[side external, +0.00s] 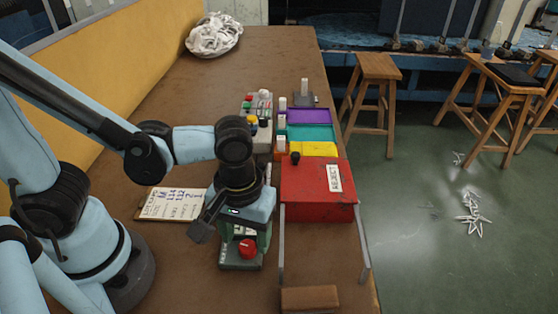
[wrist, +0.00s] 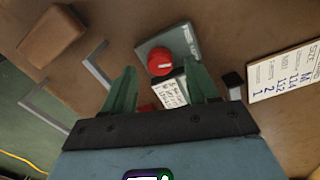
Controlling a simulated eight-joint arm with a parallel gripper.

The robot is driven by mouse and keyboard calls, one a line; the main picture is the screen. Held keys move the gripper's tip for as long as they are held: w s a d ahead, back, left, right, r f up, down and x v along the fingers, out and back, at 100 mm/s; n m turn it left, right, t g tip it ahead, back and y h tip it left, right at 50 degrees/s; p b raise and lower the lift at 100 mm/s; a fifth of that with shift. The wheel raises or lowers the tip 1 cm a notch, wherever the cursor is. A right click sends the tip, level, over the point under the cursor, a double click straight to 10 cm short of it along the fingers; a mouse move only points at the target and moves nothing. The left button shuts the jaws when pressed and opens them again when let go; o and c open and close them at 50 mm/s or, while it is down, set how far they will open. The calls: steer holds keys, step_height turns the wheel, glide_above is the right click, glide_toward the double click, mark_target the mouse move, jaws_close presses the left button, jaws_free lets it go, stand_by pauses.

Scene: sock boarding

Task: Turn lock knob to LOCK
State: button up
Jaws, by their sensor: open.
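The lock knob (side external: 247,248) is a round red knob on top of a dark green box (side external: 237,265) near the front of the table. In the wrist view the red knob (wrist: 160,62) has a pale pointer line and sits on the grey-green box face (wrist: 185,40), with printing beside it that is too small to read. My gripper (wrist: 165,85) is open and empty. Its two green fingers point toward the box, and the knob shows just beyond and between the fingertips, apart from them. In the side view my wrist hides part of the box and the fingers.
A red REJECT bin (side external: 310,190) stands right of the box, with metal rails (side external: 364,255) and a brown block (side external: 309,298) in front. A clipboard with a written card (side external: 172,204) lies left. Coloured trays (side external: 308,133) and a button panel (side external: 258,105) stand behind. White cloth (side external: 213,35) lies far back.

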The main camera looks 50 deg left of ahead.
steer(key=shift+f, duration=0.95)
steer(key=c, duration=1)
steer(key=shift+m, duration=1.5)
steer(key=shift+c, duration=0.2)
steer(key=o, duration=1)
steer(key=shift+o, duration=0.2)
